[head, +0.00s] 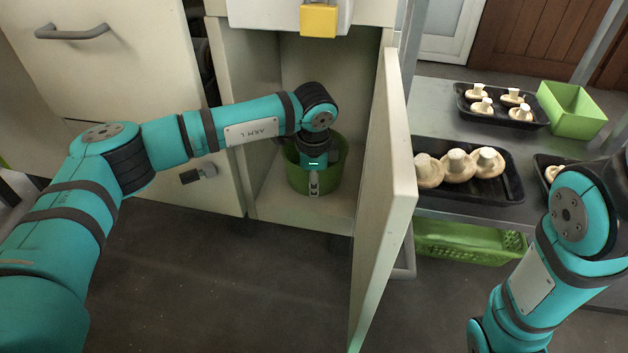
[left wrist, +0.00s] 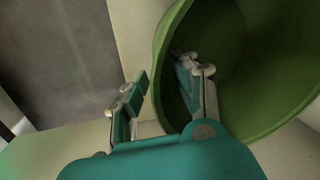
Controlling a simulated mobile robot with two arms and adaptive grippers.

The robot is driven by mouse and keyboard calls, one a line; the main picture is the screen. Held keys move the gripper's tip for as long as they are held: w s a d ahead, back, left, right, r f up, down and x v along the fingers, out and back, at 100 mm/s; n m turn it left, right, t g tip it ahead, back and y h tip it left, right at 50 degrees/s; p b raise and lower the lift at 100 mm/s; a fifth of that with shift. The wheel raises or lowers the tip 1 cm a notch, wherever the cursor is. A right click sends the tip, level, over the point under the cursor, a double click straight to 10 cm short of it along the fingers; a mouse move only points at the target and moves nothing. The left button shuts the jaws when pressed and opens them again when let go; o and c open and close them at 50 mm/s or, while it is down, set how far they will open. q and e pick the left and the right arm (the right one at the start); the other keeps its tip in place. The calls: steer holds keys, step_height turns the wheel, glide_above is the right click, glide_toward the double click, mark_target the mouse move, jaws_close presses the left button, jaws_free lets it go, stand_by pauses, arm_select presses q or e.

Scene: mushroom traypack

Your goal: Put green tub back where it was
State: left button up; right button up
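The green tub (head: 330,177) stands upright on the floor of the open cabinet. My left gripper (head: 314,183) is at the near side of the tub and partly covers it. In the left wrist view, the tub (left wrist: 270,70) opens toward the camera. My left gripper (left wrist: 163,80) straddles its rim, one finger inside the tub and the other outside. The fingers are spread, with a visible gap between the outer finger and the wall. The right arm shows at the right of the head view, but its gripper is not visible.
The cabinet door (head: 383,205) stands open just right of the tub. A yellow block (head: 318,20) shows above the opening. On the grey table (head: 440,115) at right are black trays of mushrooms (head: 505,188) and a green box (head: 571,110). A green basket (head: 465,243) sits below.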

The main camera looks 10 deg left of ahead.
arm_select(q)
step_height(320, 180, up, 8)
steer(key=s+p, duration=0.1)
steer(key=p, duration=0.4)
steer(key=shift+f+p, duration=0.25)
steer(key=shift+p, duration=0.1)
steer(key=shift+s+d, duration=0.1)
